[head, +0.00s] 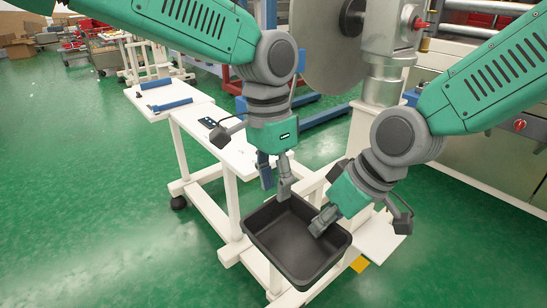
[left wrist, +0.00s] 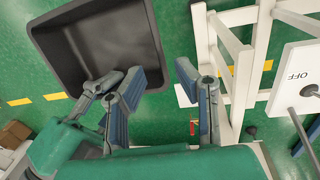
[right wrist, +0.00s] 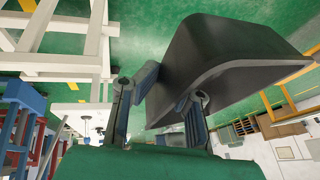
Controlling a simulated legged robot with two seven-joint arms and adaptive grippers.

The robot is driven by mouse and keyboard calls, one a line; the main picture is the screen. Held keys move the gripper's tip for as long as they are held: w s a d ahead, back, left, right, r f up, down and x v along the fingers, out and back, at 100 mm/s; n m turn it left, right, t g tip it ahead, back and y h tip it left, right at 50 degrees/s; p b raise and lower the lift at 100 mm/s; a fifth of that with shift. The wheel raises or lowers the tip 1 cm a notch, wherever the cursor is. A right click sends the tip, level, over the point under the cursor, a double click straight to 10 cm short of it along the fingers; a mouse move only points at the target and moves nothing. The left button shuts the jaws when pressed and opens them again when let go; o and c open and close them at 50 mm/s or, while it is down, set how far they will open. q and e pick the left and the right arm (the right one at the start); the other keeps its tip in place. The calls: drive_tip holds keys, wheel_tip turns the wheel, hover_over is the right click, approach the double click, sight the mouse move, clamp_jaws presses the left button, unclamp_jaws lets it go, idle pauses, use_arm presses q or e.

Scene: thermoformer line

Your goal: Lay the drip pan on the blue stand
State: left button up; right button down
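The dark grey drip pan (head: 263,218) is an open rectangular tray, held in the air in front of the white frame. My right gripper (head: 322,218) is closed over its right wall, with one finger inside; the pan's outer side also shows in the right wrist view (right wrist: 225,65). My left gripper (head: 275,187) is at the far left rim with its fingers apart. In the left wrist view, one finger is over the pan's inside (left wrist: 100,35) and the other is outside, with a gap. Blue bars (head: 170,104) lie on a white tabletop at the back left; whether they form the blue stand is unclear.
A white bench (head: 238,150) with a small dark control panel stands behind the pan. A large grey disc (head: 327,45) and machine column stand behind my arms. A blue floor base (head: 325,116) lies further back. Green floor at the left is clear.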

sight(277, 205)
use_arm(q)
drive_tip(key=shift+s+d+f, duration=0.1)
drive_tip(key=shift+s+f, duration=0.05)
drive_tip(key=shift+f, duration=1)
drive_tip(key=shift+s+d+f, duration=0.1)
drive_tip(key=shift+f, duration=1.05)
clamp_jaws()
use_arm(e)
drive_tip(key=c, duration=1.6)
unclamp_jaws()
drive_tip(key=shift+c, duration=0.2)
drive_tip(key=shift+d+r, duration=0.1)
